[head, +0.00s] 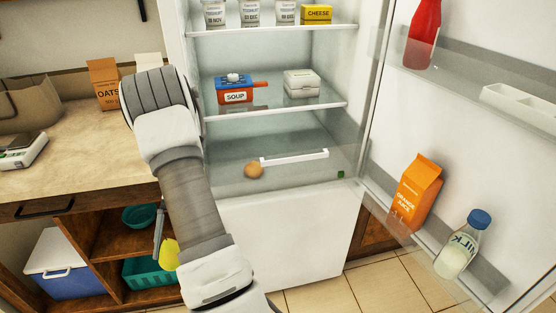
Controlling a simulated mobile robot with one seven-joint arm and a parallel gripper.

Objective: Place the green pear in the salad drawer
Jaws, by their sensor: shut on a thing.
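The pear (169,254) looks yellow-green and shows just left of my arm, at the teal crate in the lower cabinet. My gripper (160,238) is mostly hidden behind my own arm; a grey finger shows just above the pear, and it is shut on the pear. I cannot tell whether the pear is clear of the crate. The salad drawer, with a white handle (294,158) and clear walls, is at the bottom of the open fridge, right of my gripper. A round brown item (253,170) shows at the drawer; how far the drawer is out is unclear.
The teal crate (145,280) and a teal bowl (139,216) are in the cabinet, beside a blue-and-white cooler (62,265). The fridge door stands open at right, holding orange juice (417,190) and milk (459,248).

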